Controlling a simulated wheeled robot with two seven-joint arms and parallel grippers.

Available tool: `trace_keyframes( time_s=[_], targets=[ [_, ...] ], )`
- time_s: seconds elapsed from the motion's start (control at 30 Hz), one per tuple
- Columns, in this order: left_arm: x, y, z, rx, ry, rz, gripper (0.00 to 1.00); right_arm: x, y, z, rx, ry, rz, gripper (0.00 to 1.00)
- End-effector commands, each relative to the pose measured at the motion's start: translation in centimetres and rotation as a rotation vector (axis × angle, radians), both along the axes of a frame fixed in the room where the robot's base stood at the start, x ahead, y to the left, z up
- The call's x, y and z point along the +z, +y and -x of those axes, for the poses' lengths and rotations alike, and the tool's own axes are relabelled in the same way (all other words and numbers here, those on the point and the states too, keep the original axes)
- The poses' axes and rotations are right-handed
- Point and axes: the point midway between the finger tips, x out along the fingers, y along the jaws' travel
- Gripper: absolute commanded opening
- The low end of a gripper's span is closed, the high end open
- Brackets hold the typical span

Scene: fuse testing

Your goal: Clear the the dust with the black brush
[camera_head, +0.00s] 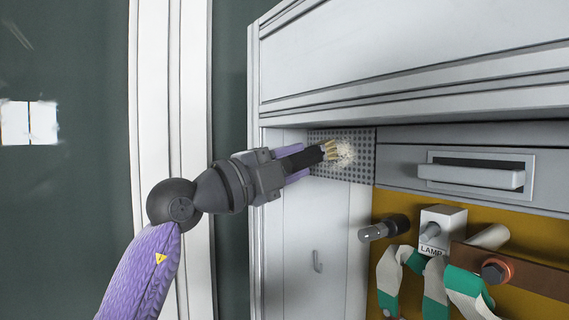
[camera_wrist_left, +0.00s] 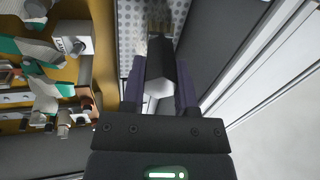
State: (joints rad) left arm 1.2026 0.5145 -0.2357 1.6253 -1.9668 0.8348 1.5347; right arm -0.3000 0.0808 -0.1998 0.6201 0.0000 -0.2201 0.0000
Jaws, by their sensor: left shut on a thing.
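My left gripper (camera_head: 306,161) is shut on the black brush (camera_head: 300,160), and its purple fingers lie on both sides of the handle. The brush points right, and its tan bristles (camera_head: 330,150) are at the pale dust (camera_head: 345,153) on the perforated grey panel (camera_head: 359,171). They look in contact or very close. In the left wrist view, the brush (camera_wrist_left: 160,55) is between the fingers of my left gripper (camera_wrist_left: 160,75), with the panel (camera_wrist_left: 130,40) beyond it. The dust is not clear there. My right gripper is not in view.
Below and right of the panel is a yellow-brown board (camera_head: 395,203) with a black-ended cylinder (camera_head: 385,228), a white "LAMP" box (camera_head: 440,228), green-and-white bands (camera_head: 435,285) and a brown bar (camera_head: 525,270).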

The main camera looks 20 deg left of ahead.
Motion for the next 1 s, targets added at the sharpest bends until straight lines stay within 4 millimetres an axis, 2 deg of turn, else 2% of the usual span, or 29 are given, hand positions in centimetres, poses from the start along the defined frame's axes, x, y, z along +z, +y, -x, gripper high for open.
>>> trace_keyframes(
  time_s=[0.57, 0.8, 1.0],
  targets=[
    [0.0, -2.6, 2.2, -0.002, 0.000, 0.000, 0.00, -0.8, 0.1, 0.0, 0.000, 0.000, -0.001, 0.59],
    [-0.1, -4.3, 3.4, -0.004, 0.000, -0.001, 0.00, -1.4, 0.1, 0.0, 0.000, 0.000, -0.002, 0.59],
    [0.0, -4.7, 3.8, 0.000, 0.001, 0.001, 0.00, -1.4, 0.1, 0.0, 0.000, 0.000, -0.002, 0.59]
  ],
)
